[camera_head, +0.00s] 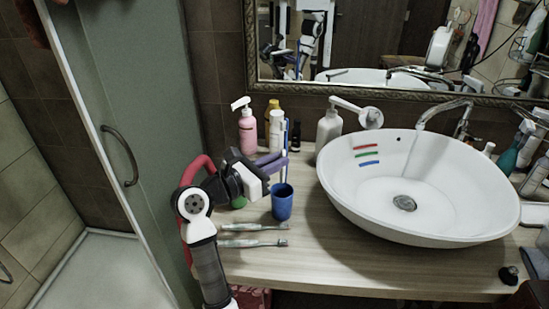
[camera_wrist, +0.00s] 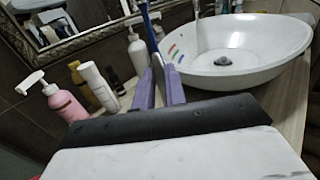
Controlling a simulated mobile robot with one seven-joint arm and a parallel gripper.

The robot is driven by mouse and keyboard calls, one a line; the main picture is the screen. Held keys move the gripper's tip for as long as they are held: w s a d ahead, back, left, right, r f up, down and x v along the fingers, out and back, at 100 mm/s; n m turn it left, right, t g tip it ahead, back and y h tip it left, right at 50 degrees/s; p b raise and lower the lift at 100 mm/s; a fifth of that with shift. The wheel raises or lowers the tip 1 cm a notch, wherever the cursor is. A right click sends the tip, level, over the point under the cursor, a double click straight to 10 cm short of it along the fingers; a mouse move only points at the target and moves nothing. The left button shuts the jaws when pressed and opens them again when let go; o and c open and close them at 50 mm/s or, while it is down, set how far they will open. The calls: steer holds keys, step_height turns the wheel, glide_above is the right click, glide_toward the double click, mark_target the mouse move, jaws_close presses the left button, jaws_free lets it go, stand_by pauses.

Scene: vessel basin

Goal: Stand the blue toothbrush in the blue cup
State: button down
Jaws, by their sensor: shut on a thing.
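The blue toothbrush (camera_head: 285,138) is upright between the purple fingers of my gripper (camera_head: 279,160). In the wrist view my gripper (camera_wrist: 158,68) is shut on the toothbrush (camera_wrist: 149,30), whose upper part rises past the fingertips. The blue cup (camera_head: 282,205) stands upright on the counter, below the fingers. The toothbrush's lower end shows close to the cup's rim; I cannot tell whether it is above, behind or inside it. The cup does not show in the wrist view.
A green cup (camera_head: 239,202) is mostly hidden behind my arm. Two toothbrushes lie on the wooden counter (camera_head: 300,265) in front of the blue cup. A pink pump bottle (camera_head: 248,133) and other bottles stand behind. The white basin (camera_head: 345,190) is to the right.

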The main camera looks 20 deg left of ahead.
mark_target(281, 182)
steer(key=shift+f+b, duration=2.95)
steer(key=shift+f, duration=0.65)
steer(key=c, duration=1.4)
jaws_free()
steer(key=shift+o, duration=0.2)
steer(key=shift+s+a, duration=0.1)
steer(key=b+v, duration=0.3)
steer(key=v, duration=1)
steer(key=shift+s+b, duration=0.25)
steer(key=shift+b, duration=0.05)
steer(key=shift+a+r, duration=0.1)
steer(key=shift+r, duration=0.05)
